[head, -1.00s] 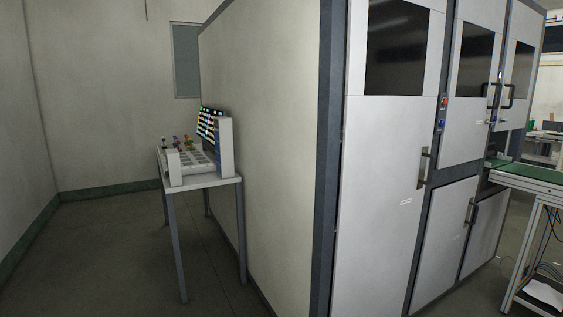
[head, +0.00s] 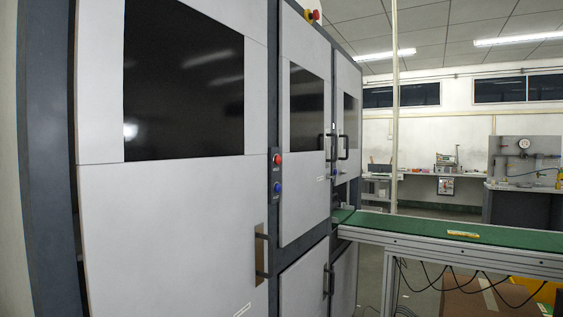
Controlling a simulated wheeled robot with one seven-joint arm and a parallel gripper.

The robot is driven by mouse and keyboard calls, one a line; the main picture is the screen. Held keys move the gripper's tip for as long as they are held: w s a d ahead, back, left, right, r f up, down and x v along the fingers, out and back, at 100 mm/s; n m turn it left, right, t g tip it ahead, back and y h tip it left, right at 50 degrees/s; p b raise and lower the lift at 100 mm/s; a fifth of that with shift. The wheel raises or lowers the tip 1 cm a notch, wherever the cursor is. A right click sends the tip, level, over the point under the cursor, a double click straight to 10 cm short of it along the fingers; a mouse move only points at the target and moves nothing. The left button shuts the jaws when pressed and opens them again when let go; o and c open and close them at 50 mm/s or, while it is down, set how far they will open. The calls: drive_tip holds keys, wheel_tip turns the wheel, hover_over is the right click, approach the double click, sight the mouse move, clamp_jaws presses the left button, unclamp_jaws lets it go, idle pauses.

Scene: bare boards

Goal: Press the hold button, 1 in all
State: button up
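A dark button strip stands on the upright post between the first two doors of the large grey cabinet (head: 180,215). It carries a red button (head: 278,160) above and a blue button (head: 278,188) below. Small labels sit under the buttons, but they are too small to read, so I cannot tell which is the hold button. A red mushroom-shaped knob (head: 314,15) on a yellow base shows near the top of the cabinet. My gripper is not in view.
Door handles (head: 262,255) stick out from the cabinet front. A green-topped conveyor table (head: 480,236) juts out from the cabinet at the right, with cables hanging beneath. Workbenches (head: 420,177) stand along the far wall.

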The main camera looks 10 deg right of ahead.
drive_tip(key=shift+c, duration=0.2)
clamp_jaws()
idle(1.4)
